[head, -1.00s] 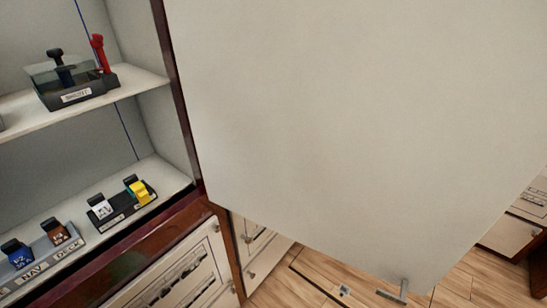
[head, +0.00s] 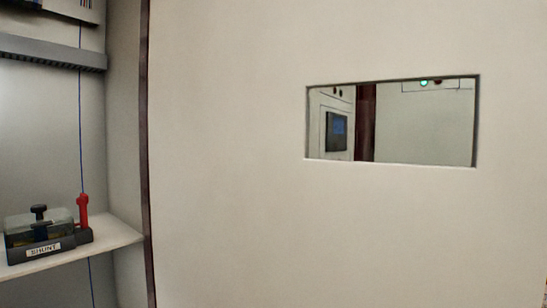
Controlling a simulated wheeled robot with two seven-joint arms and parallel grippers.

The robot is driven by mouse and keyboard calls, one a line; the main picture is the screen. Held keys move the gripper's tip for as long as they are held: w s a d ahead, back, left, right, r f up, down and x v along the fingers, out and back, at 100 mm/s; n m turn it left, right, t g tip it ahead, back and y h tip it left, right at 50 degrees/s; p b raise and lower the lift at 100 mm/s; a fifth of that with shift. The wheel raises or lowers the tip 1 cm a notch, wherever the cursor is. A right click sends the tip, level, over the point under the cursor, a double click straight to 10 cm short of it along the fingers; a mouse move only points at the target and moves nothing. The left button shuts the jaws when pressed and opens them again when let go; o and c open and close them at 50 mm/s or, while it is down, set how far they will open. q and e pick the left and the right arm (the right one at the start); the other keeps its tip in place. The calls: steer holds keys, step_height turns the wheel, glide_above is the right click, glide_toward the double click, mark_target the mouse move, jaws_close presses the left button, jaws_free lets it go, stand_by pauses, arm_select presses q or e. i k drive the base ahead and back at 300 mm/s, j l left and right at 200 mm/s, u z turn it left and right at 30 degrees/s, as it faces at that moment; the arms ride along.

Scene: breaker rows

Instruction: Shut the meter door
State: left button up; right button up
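A large pale door (head: 230,210) stands open and fills most of the head view, its left edge along the dark frame of the cabinet. I take it to be the meter door, though no label on it shows. It has a rectangular window (head: 430,130) in its upper right part. Its handle is out of view. Neither of my grippers is in view.
Left of the door the cabinet is open. A shelf (head: 120,238) holds a block labelled SHUNT (head: 40,236) with a black knob and a red lever (head: 83,216). A grey slotted rail (head: 50,52) runs above. Through the window a screen (head: 337,132) and a green light (head: 424,83) show.

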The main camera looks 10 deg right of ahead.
mark_target(242, 217)
steer(key=i+l+u, duration=0.1)
steer(key=l+u, duration=0.25)
steer(key=l, duration=0.15)
steer(key=l+u, duration=0.7)
steer(key=l, duration=0.25)
steer(key=k+l+u, duration=0.15)
steer(key=l+u, duration=0.2)
steer(key=k+l+u, duration=0.15)
steer(key=l+u, duration=0.15)
steer(key=l, duration=0.25)
steer(key=k+l+u, duration=0.2)
steer(key=l+u, duration=0.15)
